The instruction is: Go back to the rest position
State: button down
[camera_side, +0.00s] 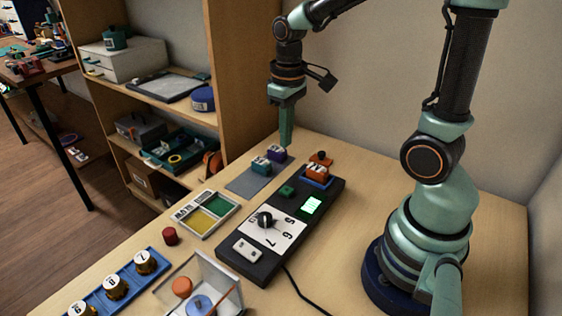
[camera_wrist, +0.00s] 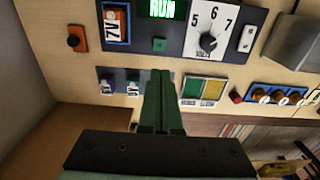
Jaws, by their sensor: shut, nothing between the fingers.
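My gripper (camera_side: 286,138) hangs down above the back of the table, over the area by the grey mat (camera_side: 243,183). Its green fingers are together and hold nothing; they also show in the wrist view (camera_wrist: 160,76). A purple block (camera_side: 277,153) and a teal block (camera_side: 261,166) sit on the mat just below the fingertips in the side view. The black control panel (camera_side: 234,263) has a dial (camera_side: 265,219), a lit green screen (camera_side: 311,206) and an orange block (camera_side: 317,173) in a blue-edged holder at its far end. The screen reads RUN in the wrist view (camera_wrist: 162,8).
A tray with green and yellow sections (camera_side: 215,204), a red cylinder (camera_side: 170,236), a blue rack of brass knobs (camera_side: 115,286) and an open box (camera_side: 226,281) stand left of the panel. A wooden shelf (camera_side: 240,75) stands behind the table.

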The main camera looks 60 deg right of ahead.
jog(key=s+a+r+t, duration=0.3)
jog(key=a+r+t, duration=0.1)
jog(key=r, duration=0.3)
jog(key=shift+s+a+r+t, duration=0.3)
jog(key=shift+r+t, duration=0.05)
jog(key=shift+t, duration=0.35)
